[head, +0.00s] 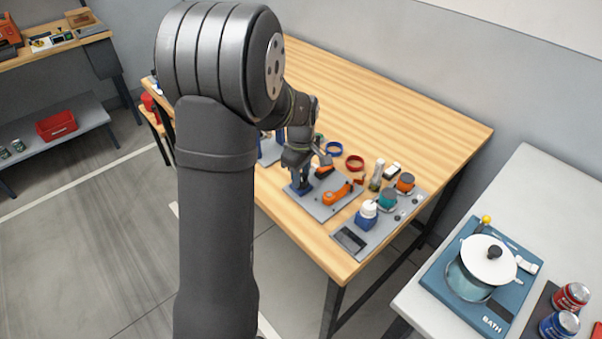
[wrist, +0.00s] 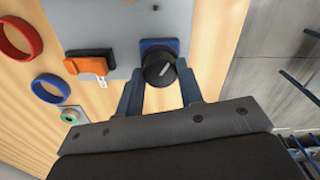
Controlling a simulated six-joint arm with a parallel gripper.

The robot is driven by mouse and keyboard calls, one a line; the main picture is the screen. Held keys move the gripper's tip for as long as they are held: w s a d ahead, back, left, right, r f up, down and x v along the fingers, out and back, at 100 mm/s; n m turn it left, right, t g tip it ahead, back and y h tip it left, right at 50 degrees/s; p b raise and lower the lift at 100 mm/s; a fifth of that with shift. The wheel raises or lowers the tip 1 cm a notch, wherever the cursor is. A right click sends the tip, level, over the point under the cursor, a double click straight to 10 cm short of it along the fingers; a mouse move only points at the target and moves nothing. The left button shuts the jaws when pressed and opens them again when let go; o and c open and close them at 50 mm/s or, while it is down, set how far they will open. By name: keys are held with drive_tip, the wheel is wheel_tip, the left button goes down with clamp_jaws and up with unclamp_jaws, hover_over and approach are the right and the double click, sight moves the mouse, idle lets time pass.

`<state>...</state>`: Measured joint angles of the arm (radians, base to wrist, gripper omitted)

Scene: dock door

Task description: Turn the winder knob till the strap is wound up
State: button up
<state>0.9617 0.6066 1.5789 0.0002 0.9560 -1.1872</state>
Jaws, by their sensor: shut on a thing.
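A black round knob (wrist: 160,69) with a pale pointer line sits on a square blue base on a grey panel. My gripper (wrist: 159,84) is shut on the knob, one finger on each side, in the wrist view. In the head view my gripper (head: 302,180) reaches down onto the blue base (head: 299,189) at the panel's left end, and it hides the knob. I cannot make out a strap in either view.
An orange lever (head: 337,196) and an orange-and-black switch (wrist: 90,64) are close by on the panel. A red ring (head: 355,162) and a blue ring (head: 334,149) lie behind. A second panel with bottles and jars (head: 388,199) stands to the right. The table's far part is clear.

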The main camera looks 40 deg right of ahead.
drive_tip(key=shift+m, duration=0.3)
drive_tip(key=m, duration=1.3)
drive_tip(key=shift+m, duration=0.3)
drive_tip(key=m, duration=0.5)
drive_tip(key=shift+m, duration=2.5)
drive_tip(key=o, duration=1)
